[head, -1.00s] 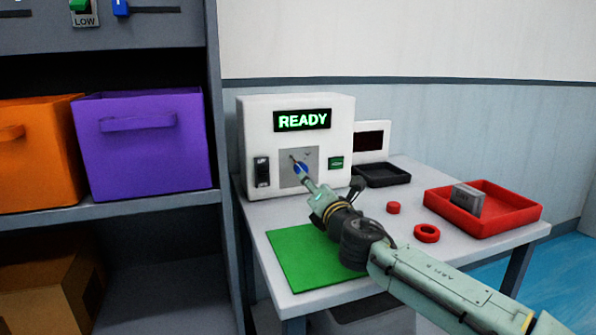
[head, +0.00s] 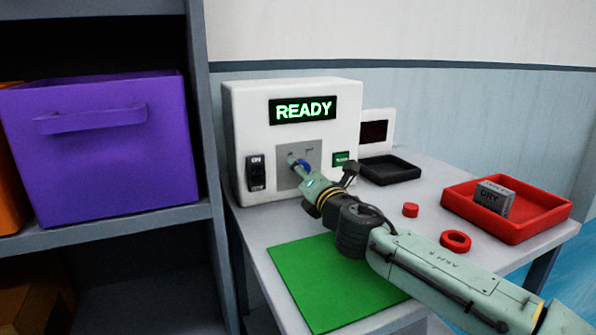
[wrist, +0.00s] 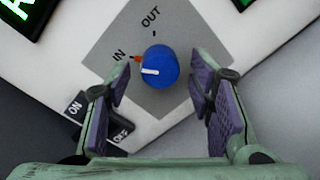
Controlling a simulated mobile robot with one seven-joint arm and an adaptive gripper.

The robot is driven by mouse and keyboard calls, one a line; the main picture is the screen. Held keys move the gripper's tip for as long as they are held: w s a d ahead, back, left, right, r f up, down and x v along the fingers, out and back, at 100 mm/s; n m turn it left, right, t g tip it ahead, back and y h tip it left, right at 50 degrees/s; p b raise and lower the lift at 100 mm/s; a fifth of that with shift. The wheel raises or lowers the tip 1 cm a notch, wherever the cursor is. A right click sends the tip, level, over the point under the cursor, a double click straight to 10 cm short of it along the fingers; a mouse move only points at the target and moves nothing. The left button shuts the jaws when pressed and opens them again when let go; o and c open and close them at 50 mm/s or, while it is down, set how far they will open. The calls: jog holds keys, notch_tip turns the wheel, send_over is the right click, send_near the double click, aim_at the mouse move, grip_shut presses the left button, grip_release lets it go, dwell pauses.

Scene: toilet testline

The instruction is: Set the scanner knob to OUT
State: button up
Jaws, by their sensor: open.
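The white scanner box (head: 240,115) stands on the table with a lit READY display (head: 303,109). Its blue knob (wrist: 160,66) sits on a grey panel (wrist: 175,100) marked IN and OUT. The knob's white pointer line aims left, near the orange mark by IN; OUT (wrist: 151,17) is at the top of the panel. My gripper (wrist: 158,92) is open in the wrist view, with one purple-padded finger on each side below the knob, apart from it. In the head view my gripper (head: 296,166) is in front of the panel and hides most of the knob (head: 305,166).
A green mat (head: 325,285), red tray (head: 545,222) with a grey block (head: 493,198), red ring (head: 455,241), red cylinder (head: 410,210) and black tray (head: 390,168) are on the table.

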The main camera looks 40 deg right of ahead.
jog(key=shift+c, duration=0.5)
grip_shut()
